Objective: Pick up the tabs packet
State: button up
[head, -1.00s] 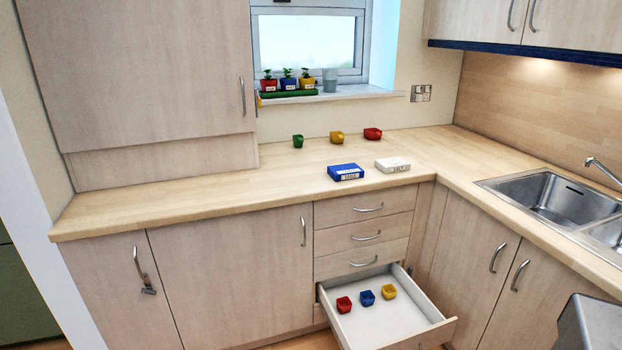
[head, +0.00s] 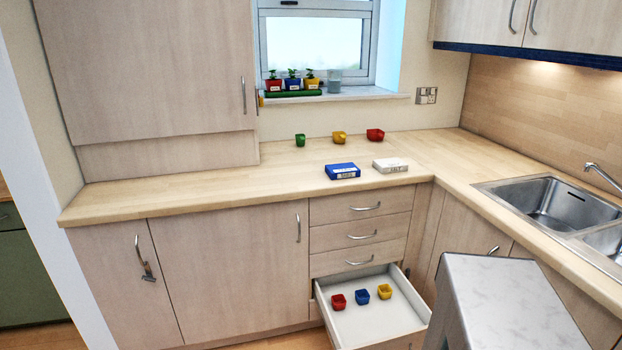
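Two small flat boxes lie on the wooden worktop above the drawers. One is a blue packet (head: 342,170) with a white label on its front edge. The other is a white packet (head: 390,164) to its right, with dark lettering. The print is too small to read surely, so I cannot tell for certain which is the tabs packet. Both lie flat, a small gap apart, with nothing on top. My gripper is not in view.
An open drawer (head: 400,319) below juts out, holding red, blue and yellow cups. The sink (head: 550,203) is at right. The worktop (head: 210,186) left of the packets is clear.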

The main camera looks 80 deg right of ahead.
aim_at(349, 170)
jog(key=u, duration=0.3)
jog(key=k, duration=0.25)
jog(key=u, duration=1.05)
jog(key=k, duration=0.6)
jog(key=z, duration=4.15)
jog(key=i, duration=0.1)
jog(key=u, duration=2.5)
